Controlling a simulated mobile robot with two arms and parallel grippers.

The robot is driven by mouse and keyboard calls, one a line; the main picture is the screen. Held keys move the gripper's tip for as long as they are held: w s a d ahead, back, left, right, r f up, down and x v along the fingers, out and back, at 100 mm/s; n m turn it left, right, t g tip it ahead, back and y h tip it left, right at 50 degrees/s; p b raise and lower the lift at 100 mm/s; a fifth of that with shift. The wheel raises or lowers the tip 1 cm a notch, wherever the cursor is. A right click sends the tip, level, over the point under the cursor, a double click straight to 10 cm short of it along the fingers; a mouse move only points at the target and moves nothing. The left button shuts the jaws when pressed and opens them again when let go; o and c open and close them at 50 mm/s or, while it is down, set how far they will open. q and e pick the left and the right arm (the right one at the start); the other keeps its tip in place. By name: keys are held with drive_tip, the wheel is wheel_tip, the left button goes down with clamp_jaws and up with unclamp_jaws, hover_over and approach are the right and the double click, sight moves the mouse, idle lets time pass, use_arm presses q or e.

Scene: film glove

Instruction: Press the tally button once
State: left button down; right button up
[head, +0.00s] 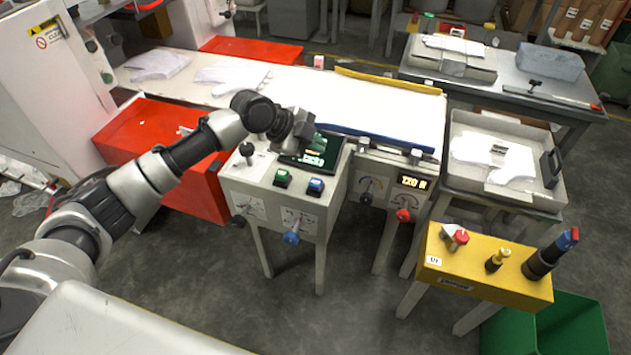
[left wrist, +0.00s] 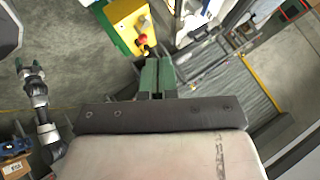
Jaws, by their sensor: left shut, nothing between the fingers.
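A grey control box (head: 277,200) stands in the middle of the head view. Its top carries a green button (head: 282,177), a blue button (head: 315,186) and a dark display with green characters. No label readable here tells which button is the tally one. My left gripper (head: 318,143) is above the back of the box, over the display, which it partly hides. It is apart from both buttons. Its green fingers (left wrist: 157,75) are together and empty in the left wrist view. Another arm's gripper (left wrist: 30,70), seemingly my right one, is small at the left there.
A black-knobbed lever (head: 247,152) stands left of the green button. A second panel with a lit readout (head: 411,182) adjoins on the right. A yellow box (head: 480,265) with several knobs stands at lower right. A white conveyor (head: 370,100) lies behind. The floor in front is clear.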

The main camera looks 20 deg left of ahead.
use_arm(q)
drive_tip(key=b, duration=0.6)
hover_over(315, 184)
wheel_tip(315, 184, down, 7)
drive_tip(key=shift+f, duration=0.85)
drive_tip(key=shift+b, duration=0.3)
idle(0.7)
drive_tip(key=shift+f, duration=0.4)
drive_tip(key=shift+f+b, duration=0.5)
drive_tip(key=shift+f, duration=0.1)
idle(0.5)
drive_tip(key=shift+r, duration=0.1)
drive_tip(key=shift+r+p, duration=0.8)
drive_tip(key=shift+r, duration=0.1)
drive_tip(key=shift+r, duration=0.1)
